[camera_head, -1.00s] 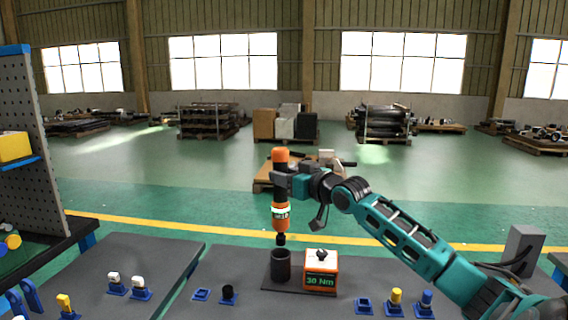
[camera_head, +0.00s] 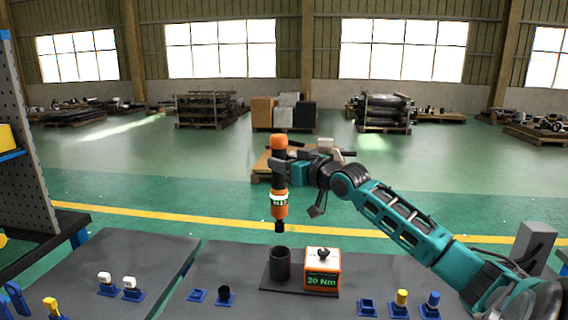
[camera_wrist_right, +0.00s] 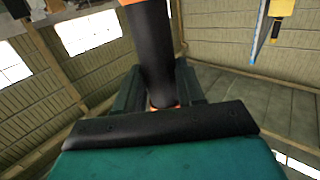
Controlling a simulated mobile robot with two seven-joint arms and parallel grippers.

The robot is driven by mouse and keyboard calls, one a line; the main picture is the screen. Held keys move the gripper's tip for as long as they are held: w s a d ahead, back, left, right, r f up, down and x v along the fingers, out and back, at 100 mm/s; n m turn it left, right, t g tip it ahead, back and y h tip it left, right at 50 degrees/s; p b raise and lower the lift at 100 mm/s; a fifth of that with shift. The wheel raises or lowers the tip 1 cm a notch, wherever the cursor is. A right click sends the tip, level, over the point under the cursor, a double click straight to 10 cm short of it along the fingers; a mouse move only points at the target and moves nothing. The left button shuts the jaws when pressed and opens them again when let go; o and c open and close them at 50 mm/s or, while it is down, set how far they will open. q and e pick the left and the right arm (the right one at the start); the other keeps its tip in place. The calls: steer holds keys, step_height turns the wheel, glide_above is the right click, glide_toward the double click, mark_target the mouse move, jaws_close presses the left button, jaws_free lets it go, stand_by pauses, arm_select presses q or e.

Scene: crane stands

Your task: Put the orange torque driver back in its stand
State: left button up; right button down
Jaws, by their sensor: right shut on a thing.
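The orange torque driver (camera_head: 279,204) hangs upright in my right gripper (camera_head: 281,172), with its black tip pointing down. The gripper is shut on its dark middle section, which also shows in the right wrist view (camera_wrist_right: 156,50). The stand is a black open-topped cup (camera_head: 280,264) on a dark base plate. The driver's tip is above the cup and apart from it, with a visible gap. My left gripper is in neither view.
Small blue holders with white, black, yellow and blue pieces sit on the grey tables. A pegboard (camera_head: 26,140) rises at the left.

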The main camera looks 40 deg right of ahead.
mark_target(284, 183)
steer(key=shift+r, duration=0.15)
steer(key=shift+f+b, duration=1.5)
steer(key=shift+f, duration=1.3)
steer(key=shift+p, duration=0.5)
steer(key=shift+r, duration=0.1)
steer(key=shift+p, duration=0.35)
steer(key=shift+m+h+p, duration=0.3)
steer(key=shift+h+p, duration=0.1)
steer(key=shift+p, duration=0.1)
steer(key=shift+f, duration=0.2)
